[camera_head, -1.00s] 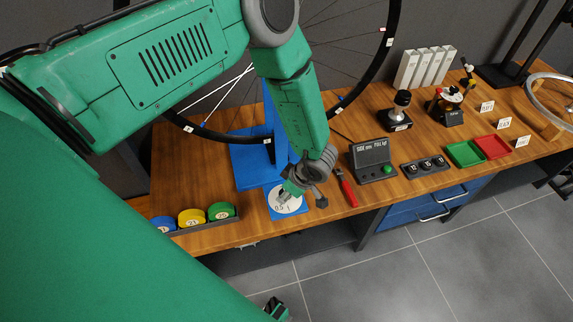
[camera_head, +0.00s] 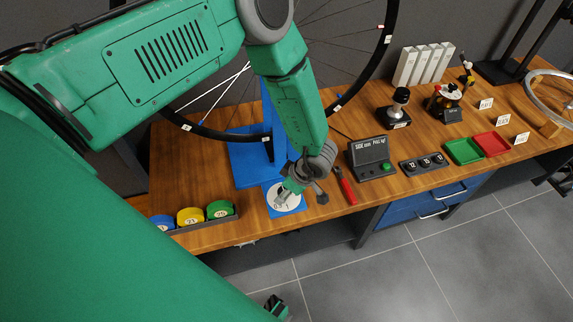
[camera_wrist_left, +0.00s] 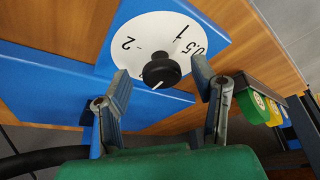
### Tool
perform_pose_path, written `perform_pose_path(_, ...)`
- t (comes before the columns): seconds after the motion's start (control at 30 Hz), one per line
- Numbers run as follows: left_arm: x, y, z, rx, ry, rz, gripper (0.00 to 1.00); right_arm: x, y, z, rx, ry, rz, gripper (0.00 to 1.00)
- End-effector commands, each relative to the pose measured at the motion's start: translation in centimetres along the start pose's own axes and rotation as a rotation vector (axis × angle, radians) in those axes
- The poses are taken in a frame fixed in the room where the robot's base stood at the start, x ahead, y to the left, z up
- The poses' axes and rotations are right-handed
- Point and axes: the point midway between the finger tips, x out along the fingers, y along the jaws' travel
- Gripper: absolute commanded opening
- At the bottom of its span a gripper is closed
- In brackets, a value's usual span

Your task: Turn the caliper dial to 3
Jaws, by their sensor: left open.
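The caliper dial (camera_wrist_left: 150,35) is a white disc on a blue plate, marked 0.5, 1 and 2 where I can read it. No 3 is readable, and a finger covers part of the left edge. Its black knob (camera_wrist_left: 162,68) has a white line pointing down-left in the wrist view. My left gripper (camera_wrist_left: 161,80) is open, one finger on either side of the knob, with visible gaps. In the head view my left gripper (camera_head: 287,190) is over the dial (camera_head: 284,202) and hides its knob.
A blue stand (camera_head: 252,170) holds a spoked wheel behind the dial. A red-handled tool (camera_head: 345,185) lies just right of it. Blue, yellow and green rolls (camera_head: 190,216) stand to the left. A grey box with a green button (camera_head: 371,158) stands further right.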

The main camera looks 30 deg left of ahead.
Motion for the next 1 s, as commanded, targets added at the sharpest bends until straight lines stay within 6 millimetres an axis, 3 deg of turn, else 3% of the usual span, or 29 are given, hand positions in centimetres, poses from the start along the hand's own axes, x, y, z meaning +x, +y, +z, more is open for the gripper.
perform_pose_path(0.17,-1.4,0.1,0.0,-0.001,0.000,0.002,0.53,-0.1,0.0,0.2,0.000,0.003,0.000,0.00)
perform_pose_path(0.6,-10.0,0.2,0.1,-0.001,-0.001,0.001,0.53,-0.1,0.0,0.2,0.000,0.003,0.000,0.00)
perform_pose_path(0.8,-11.7,0.2,0.1,0.000,0.000,-0.001,0.53,-0.1,0.0,0.2,0.000,0.003,0.000,0.00)
perform_pose_path(1.0,-11.9,0.1,0.1,0.000,0.000,-0.002,0.53,-0.1,0.0,0.2,0.000,0.003,0.000,0.00)
